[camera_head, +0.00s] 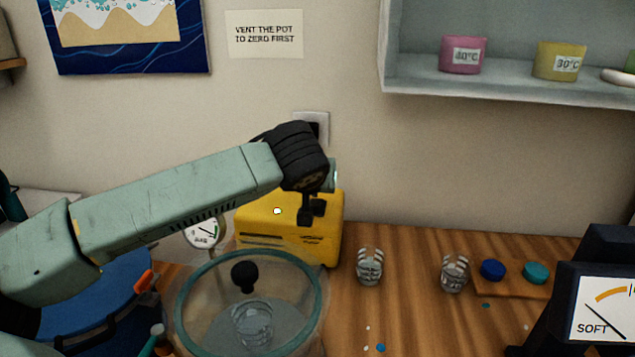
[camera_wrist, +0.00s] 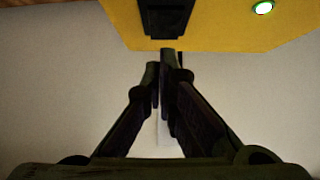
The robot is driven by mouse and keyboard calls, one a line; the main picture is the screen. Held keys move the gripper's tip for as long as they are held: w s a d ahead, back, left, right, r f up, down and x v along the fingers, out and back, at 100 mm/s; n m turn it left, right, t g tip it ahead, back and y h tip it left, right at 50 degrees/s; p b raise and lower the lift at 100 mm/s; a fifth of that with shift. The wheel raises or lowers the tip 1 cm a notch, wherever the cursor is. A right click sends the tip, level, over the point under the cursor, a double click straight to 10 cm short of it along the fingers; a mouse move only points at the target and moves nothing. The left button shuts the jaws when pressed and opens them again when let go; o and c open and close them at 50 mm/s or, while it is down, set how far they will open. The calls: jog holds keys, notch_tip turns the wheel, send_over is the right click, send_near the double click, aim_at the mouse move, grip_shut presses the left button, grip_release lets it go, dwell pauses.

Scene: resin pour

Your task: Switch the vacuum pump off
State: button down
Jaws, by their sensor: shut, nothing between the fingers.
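The yellow vacuum pump (camera_head: 290,240) stands at the back of the bench against the wall. A small pale green lamp (camera_head: 277,211) glows on its top; it also shows lit in the wrist view (camera_wrist: 263,7). A dark switch-like block (camera_wrist: 165,18) sits on the yellow surface in the wrist view. My gripper (camera_wrist: 160,60) is shut and empty, its fingertips close to that block; I cannot tell whether they touch it. In the head view my gripper (camera_head: 311,212) is at the pump's upper right. The position of the switch is not clear.
A clear-lidded pot (camera_head: 250,300) with a black knob stands in front of the pump, a round gauge (camera_head: 203,233) behind it. Glass cups (camera_head: 369,267) and a wooden board (camera_head: 512,288) with coloured discs are to the right. A shelf (camera_head: 500,85) hangs above.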

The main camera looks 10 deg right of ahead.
jog(key=shift+f, duration=0.55)
jog(key=shift+w+f+b, duration=0.15)
jog(key=shift+f+b, duration=0.4)
jog(key=shift+b, duration=0.4)
jog(key=shift+d+b, duration=0.1)
jog(key=shift+b, duration=0.4)
jog(key=shift+r+p, duration=0.2)
jog(key=shift+p, duration=0.15)
